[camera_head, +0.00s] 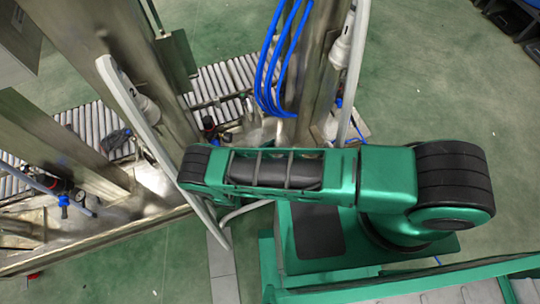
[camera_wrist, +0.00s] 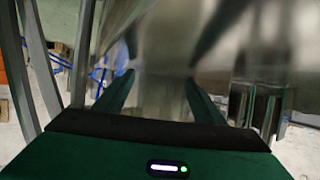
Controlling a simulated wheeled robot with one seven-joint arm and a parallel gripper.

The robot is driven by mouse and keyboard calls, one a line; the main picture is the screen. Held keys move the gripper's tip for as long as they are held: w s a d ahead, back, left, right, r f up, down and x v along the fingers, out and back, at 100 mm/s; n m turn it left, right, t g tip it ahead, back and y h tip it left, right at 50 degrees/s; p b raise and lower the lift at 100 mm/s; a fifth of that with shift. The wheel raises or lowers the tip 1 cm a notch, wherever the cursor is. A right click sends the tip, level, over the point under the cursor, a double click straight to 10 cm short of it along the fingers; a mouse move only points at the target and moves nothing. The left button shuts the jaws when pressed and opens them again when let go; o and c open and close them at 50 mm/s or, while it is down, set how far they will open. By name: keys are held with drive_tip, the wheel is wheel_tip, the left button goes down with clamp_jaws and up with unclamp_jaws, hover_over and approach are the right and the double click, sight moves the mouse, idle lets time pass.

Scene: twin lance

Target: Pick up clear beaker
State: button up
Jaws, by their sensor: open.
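My gripper (camera_wrist: 160,88) shows in the wrist view with its two dark green fingers apart. A shiny, blurred grey surface fills the view between and beyond the fingers. I cannot tell whether it is glass or the metal of the machine. I cannot make out the clear beaker with certainty in either view. In the head view my green arm reaches left across the picture towards the steel machine, and the gripper itself is hidden there.
Steel posts (camera_head: 110,60) and a steel frame edge (camera_head: 100,240) stand close to my arm. Roller conveyors (camera_head: 95,122) run behind. Blue hoses (camera_head: 275,60) hang above the arm. Green floor (camera_head: 430,60) is clear at upper right.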

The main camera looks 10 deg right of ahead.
drive_tip(key=shift+w+d+f, duration=0.15)
drive_tip(key=shift+w, duration=0.05)
drive_tip(key=c, duration=1.1)
drive_tip(key=shift+r, duration=0.2)
